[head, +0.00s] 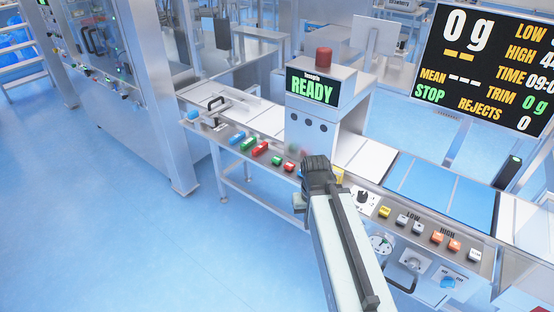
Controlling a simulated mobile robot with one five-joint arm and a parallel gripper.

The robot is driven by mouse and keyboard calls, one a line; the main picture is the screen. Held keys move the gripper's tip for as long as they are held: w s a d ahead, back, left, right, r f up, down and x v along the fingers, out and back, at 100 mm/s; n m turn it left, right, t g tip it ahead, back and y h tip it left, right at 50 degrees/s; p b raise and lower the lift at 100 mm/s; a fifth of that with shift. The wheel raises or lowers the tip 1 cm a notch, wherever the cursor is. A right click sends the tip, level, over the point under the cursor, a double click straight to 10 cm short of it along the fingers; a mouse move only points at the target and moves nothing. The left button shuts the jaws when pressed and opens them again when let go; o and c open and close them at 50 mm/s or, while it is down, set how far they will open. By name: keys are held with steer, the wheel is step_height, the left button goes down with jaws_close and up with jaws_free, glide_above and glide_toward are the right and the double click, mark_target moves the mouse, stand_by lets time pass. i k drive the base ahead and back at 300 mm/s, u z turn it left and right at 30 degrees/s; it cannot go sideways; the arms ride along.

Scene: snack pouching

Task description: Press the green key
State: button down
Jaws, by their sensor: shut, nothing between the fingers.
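Two green keys show on the sloping front panel of the machine in the head view. One green key (248,143) is between a blue key (237,137) and a red key (260,149). The other green key (277,160) is further right, beside a smaller red key (290,167). My gripper (316,165) is at the dark end of my arm, to the right of both green keys. It is shut and empty. Its fingertips are hard to make out. It appears apart from both green keys, and my arm hides part of the panel.
A grey box with a READY screen (312,90) and a red lamp (324,57) stands behind my gripper. A large weight display (485,65) hangs at upper right. More keys (385,211) and knobs line the panel at right. The blue floor (130,240) at left is clear.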

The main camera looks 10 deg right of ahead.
mark_target(276, 159)
steer(key=k, duration=1.2)
steer(key=u, duration=0.75)
steer(key=i, duration=1.25)
steer(key=u, duration=0.5)
steer(key=i, duration=1.35)
steer(key=z, duration=0.7)
steer(key=k, duration=0.9)
steer(key=z, duration=0.15)
steer(key=i, duration=0.8)
steer(key=u, duration=0.05)
